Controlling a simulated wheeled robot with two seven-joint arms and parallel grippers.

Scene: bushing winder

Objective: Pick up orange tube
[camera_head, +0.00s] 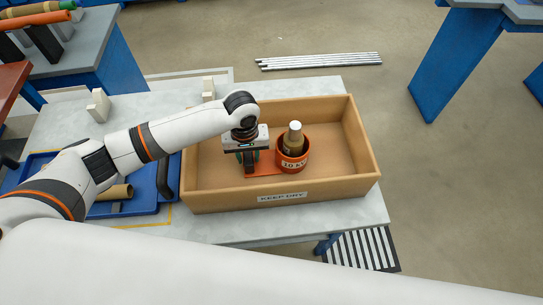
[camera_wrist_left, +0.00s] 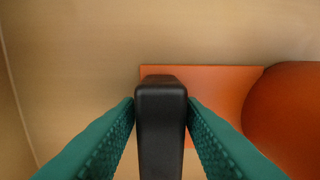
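An orange tube (camera_head: 36,20) lies across dark supports at the far upper left in the head view, beside a tan tube with a green part (camera_head: 38,8). My left gripper (camera_head: 249,160) is far from it, down inside the cardboard box (camera_head: 215,188). In the left wrist view its teal fingers (camera_wrist_left: 160,110) close on both sides of a black upright handle (camera_wrist_left: 161,140). An orange plate (camera_wrist_left: 205,80) lies below, by an orange round holder (camera_head: 292,160) marked "10 KV". A brown, white-topped piece (camera_head: 294,138) stands in the holder. My right gripper is not in view.
The box labelled "KEEP DRY" stands on a grey table (camera_head: 300,211). A blue tray (camera_head: 143,183) is to its left, with a tan tube (camera_head: 117,192). Pale blocks (camera_head: 98,105) stand behind the tray. Metal rods (camera_head: 318,61) lie on the floor beyond.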

